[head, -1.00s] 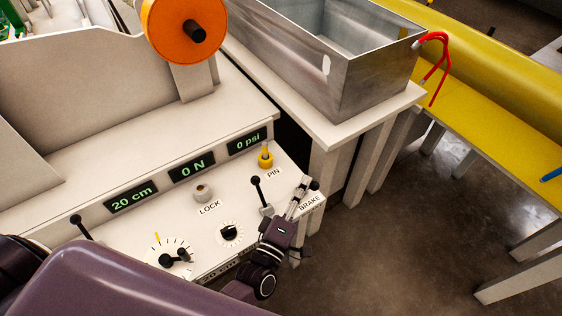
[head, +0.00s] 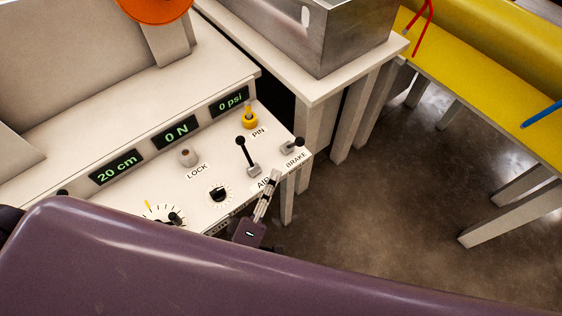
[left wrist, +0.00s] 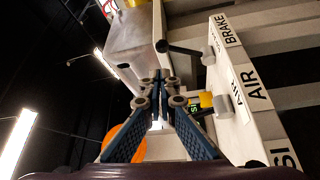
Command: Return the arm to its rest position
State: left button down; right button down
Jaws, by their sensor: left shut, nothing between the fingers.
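My left gripper (head: 269,186) is shut and empty in the head view. It hangs just off the front edge of the control panel (head: 222,178), by the AIR label, apart from the levers. In the left wrist view its two dark finger pads (left wrist: 160,82) meet at the tips. The brake lever (head: 294,144) leans to the right with its black knob free; it also shows in the left wrist view (left wrist: 182,49). The air lever (head: 246,155) stands behind the gripper, tilted up and left. My purple arm hides the panel's lower front. My right gripper is out of view.
The lock knob (head: 187,156), the yellow pin (head: 250,119) and a dial (head: 219,193) sit on the panel. Displays read 20 cm, 0 N and 0 psi. Open floor (head: 400,200) lies right.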

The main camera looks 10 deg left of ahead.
pick_arm(q)
jog(key=shift+s+a, duration=0.1)
jog(key=shift+s, duration=0.45)
jog(key=s+a+f+m+g, duration=0.1)
jog(key=s+f+m+g, duration=0.15)
jog(key=f, duration=0.75)
jog(key=s+a+f+m+g, duration=0.1)
jog(key=s+f+m+g, duration=0.2)
jog(key=f, duration=0.6)
jog(key=s+a+f+m+g, duration=0.1)
jog(key=s+f+m+g, duration=0.2)
jog(key=f, duration=0.7)
jog(key=s+a+f+m+g+y, duration=0.1)
jog(key=s+a+f+m+g, duration=0.1)
jog(key=s+f, duration=0.3)
jog(key=s+a+f+m+g, duration=0.3)
jog(key=s+f, duration=0.3)
jog(key=s, duration=0.3)
jog(key=s+a+f+m+g+y+p, duration=0.1)
jog(key=s+a+f+m+g, duration=0.2)
jog(key=s, duration=0.5)
notch_tip(320, 180, down, 2)
jog(key=shift+a+f+g+y, duration=0.2)
jog(key=shift+a+g+y, duration=0.1)
jog(key=shift+a+g, duration=0.55)
